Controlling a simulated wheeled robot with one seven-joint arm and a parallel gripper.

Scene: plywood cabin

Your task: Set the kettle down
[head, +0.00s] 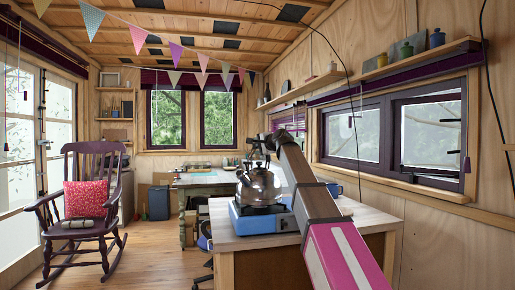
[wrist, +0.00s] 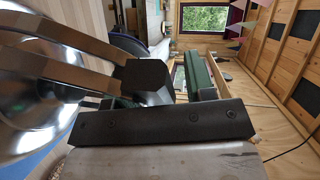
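A shiny metal kettle (head: 260,187) with a dark handle is upright at the blue stove (head: 262,220) on the wooden counter; I cannot tell whether its base touches the stove. My gripper (head: 262,143) is at the kettle's handle, above its lid. In the wrist view the kettle's body (wrist: 30,95) fills the left side, and its metal straps run to the black handle grip (wrist: 146,80). My gripper (wrist: 160,92) has its fingers spread around this grip. A gap shows between the grip and the right, green finger. The left finger is mostly hidden behind the grip.
The counter (head: 365,212) has some bare top right of the stove, partly behind my arm. A blue mug (head: 334,189) stands at its back. A desk (head: 205,178) stands beyond, and a purple rocking chair (head: 85,215) is on the left. Open floor lies between.

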